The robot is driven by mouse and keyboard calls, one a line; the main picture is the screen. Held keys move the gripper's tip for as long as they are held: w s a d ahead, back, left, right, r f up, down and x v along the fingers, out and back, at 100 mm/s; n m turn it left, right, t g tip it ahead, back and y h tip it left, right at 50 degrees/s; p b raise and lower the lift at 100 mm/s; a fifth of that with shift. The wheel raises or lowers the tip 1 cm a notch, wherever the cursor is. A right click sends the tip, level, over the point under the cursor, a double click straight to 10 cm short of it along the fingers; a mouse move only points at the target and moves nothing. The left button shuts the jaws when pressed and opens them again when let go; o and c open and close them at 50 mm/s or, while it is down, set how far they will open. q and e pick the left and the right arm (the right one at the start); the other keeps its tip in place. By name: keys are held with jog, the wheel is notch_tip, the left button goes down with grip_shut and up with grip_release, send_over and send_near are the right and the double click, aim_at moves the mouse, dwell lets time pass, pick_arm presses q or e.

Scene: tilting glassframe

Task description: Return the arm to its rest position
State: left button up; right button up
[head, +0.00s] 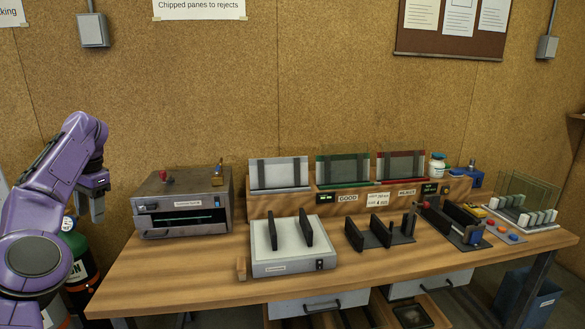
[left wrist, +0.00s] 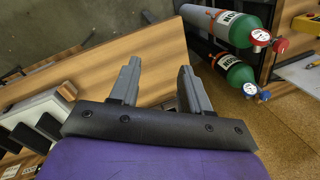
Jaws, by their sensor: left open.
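My left arm is purple and comes in from the left in the head view. Its left gripper (head: 97,208) hangs in the air left of the grey oven-like box, clear of the workbench (head: 190,270). In the left wrist view the two grey fingers of the left gripper (left wrist: 158,88) stand apart with nothing between them. The bench edge shows beyond and below the fingers there. My right gripper is in neither view.
Green gas cylinders (head: 80,255) stand on the floor left of the bench and show near the fingers in the wrist view (left wrist: 240,75). The oven-like box (head: 180,205), a white scale-like unit (head: 290,262), black racks (head: 380,235) and glass panes (head: 530,195) occupy the bench. Its front left is bare.

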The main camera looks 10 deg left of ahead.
pick_arm(q)
jog(key=w+d+f+m+t+y+b, duration=0.1)
jog(key=w+d+f+m+y, duration=0.35)
jog(key=m, duration=0.75)
jog(key=w+d+f+m+t+y, duration=0.15)
jog(key=w+f+m+y, duration=0.45)
jog(key=m, duration=0.7)
jog(key=s+d+f+m+t+h+b, duration=0.1)
jog(key=d+f+m+t, duration=0.3)
jog(key=d+f+m, duration=0.55)
jog(key=s+d+f+m+t+h+b, duration=0.1)
jog(key=s+d+f+m+t, duration=0.15)
jog(key=d+f+m, duration=0.65)
jog(key=s+d+f+m+h+b, duration=0.1)
jog(key=s+d+f+m+h, duration=0.2)
jog(key=s+f+m, duration=0.5)
jog(key=s+d+f+m+h+b, duration=0.1)
jog(key=s+d+f+m+h, duration=0.2)
jog(key=s+f+m, duration=0.65)
jog(key=s+f+m+g+b, duration=0.1)
jog(key=s+f, duration=0.3)
jog(key=s, duration=0.7)
jog(key=s+f+m+g+h+b, duration=0.1)
jog(key=s+f+m+g, duration=0.1)
jog(key=s, duration=0.9)
jog(key=shift+d+f+g+b, duration=0.35)
jog(key=shift+f+g, duration=0.55)
jog(key=shift+g, duration=0.1)
